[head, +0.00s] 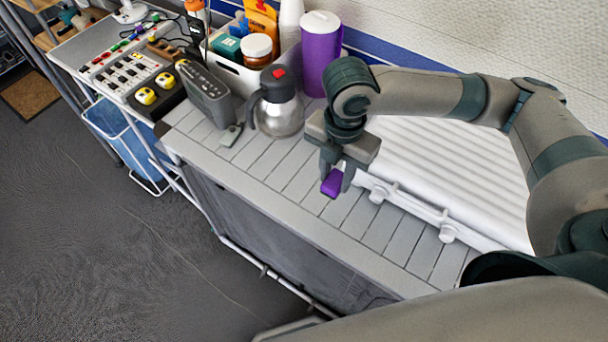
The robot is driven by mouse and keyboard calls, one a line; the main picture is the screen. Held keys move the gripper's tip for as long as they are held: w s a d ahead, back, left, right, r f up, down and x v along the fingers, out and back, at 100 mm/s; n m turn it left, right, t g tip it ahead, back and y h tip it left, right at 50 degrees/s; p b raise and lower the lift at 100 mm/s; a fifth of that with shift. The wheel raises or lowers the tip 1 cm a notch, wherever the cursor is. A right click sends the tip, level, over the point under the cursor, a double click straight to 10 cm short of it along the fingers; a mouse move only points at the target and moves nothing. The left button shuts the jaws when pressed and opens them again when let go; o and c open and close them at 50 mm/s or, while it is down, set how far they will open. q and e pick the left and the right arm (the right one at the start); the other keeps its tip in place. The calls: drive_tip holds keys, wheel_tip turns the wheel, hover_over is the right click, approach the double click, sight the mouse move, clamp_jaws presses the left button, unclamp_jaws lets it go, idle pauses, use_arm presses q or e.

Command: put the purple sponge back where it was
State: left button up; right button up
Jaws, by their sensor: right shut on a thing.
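The purple sponge (332,184) is a small block between the fingertips of my right gripper (335,181). My right gripper points down and is shut on it, over the grey slatted counter (265,180) near its middle. The gap between the sponge and the slats is hard to judge from this angle. The fingers hide part of the sponge. My right arm reaches in from the right side of the picture. My left gripper is not in the picture.
A steel jug (279,112) with a red-topped lid, a dark grey radio-like box (205,93) and a purple canister (320,50) stand left of and behind the gripper. A white ribbed appliance (450,165) lies to the right. The front slats are clear.

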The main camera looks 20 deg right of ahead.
drive_tip(key=w+a+f, duration=0.1)
drive_tip(key=w, duration=0.1)
drive_tip(key=w+a+f+p, duration=0.1)
drive_tip(key=w+a+f, duration=0.1)
drive_tip(key=w, duration=0.1)
drive_tip(key=w+a+f+p, duration=0.1)
drive_tip(key=w+f, duration=0.1)
drive_tip(key=shift+w+a+f, duration=0.2)
drive_tip(key=shift+w+a, duration=0.05)
drive_tip(key=shift+w, duration=0.15)
drive_tip(key=shift+s+f+p, duration=0.1)
drive_tip(key=shift+f+p, duration=0.5)
drive_tip(key=shift+f, duration=1.4)
drive_tip(key=shift+f, duration=0.1)
drive_tip(key=o, duration=1)
